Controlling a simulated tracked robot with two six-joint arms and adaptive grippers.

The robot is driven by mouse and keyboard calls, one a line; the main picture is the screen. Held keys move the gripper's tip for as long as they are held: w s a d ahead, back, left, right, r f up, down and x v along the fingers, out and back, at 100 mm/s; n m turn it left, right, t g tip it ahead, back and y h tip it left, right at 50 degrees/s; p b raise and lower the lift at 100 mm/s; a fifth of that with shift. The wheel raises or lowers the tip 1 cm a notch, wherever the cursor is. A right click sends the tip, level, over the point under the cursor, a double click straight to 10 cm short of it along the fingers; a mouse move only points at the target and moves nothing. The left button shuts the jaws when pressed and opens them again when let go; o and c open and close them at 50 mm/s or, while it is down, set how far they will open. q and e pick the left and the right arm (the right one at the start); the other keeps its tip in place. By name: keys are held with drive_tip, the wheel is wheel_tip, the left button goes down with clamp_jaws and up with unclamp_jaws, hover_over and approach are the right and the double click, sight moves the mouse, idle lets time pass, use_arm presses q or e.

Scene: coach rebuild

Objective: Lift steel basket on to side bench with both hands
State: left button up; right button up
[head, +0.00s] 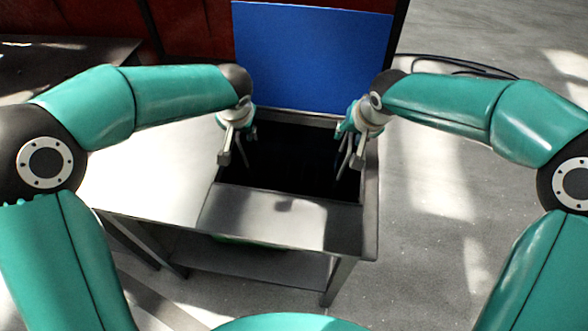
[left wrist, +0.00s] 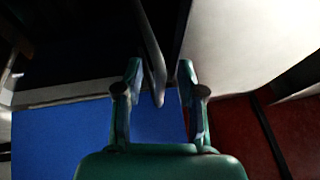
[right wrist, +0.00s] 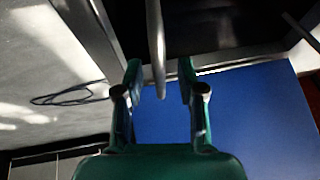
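A steel bench has a dark sunken well (head: 290,190) in it; the basket's body cannot be made out in the shadow there. A grey metal bar, seemingly a basket handle, shows in the left wrist view (left wrist: 153,60), and a similar one in the right wrist view (right wrist: 156,50). My left gripper (head: 236,152) is at the well's left side, open, with the bar between its parted fingers. My right gripper (head: 350,155) is at the well's right side, also open, with the other bar between its fingers. Gaps show beside both bars.
Bare steel bench top (head: 150,165) extends left of the well and is clear. A blue panel (head: 312,60) stands upright behind the well. Dark cables (head: 450,65) lie on the floor at the back right. A dark table (head: 60,60) stands at the back left.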

use_arm(q)
clamp_jaws()
use_arm(e)
clamp_jaws()
use_arm(q)
drive_tip(key=shift+r, duration=0.2)
use_arm(e)
drive_tip(key=shift+r, duration=0.2)
